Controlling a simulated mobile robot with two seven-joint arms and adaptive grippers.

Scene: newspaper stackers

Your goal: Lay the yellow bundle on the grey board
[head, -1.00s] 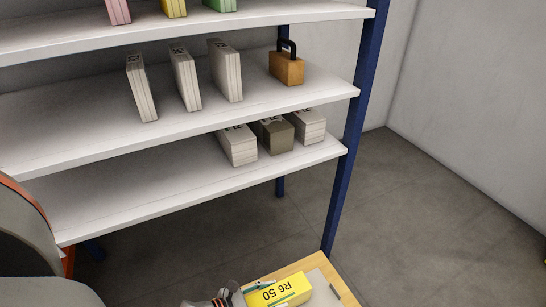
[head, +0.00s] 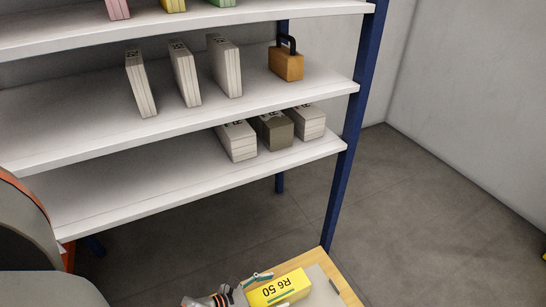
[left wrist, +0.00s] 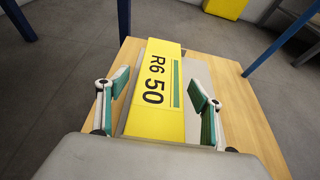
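The yellow bundle (head: 287,285), marked "R6 50", lies flat on the grey board (head: 324,292) on a wooden table. My left gripper (head: 266,288) is at the bundle. In the left wrist view its fingers (left wrist: 160,92) are spread on either side of the bundle, with a visible gap on each side. My right gripper is not in view.
The wooden table (head: 295,264) stands before a white shelf rack with blue posts (head: 345,170). Several pale bundles (head: 185,75), a brown block with a black handle (head: 286,64) and a dark bundle (head: 275,132) sit on the shelves.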

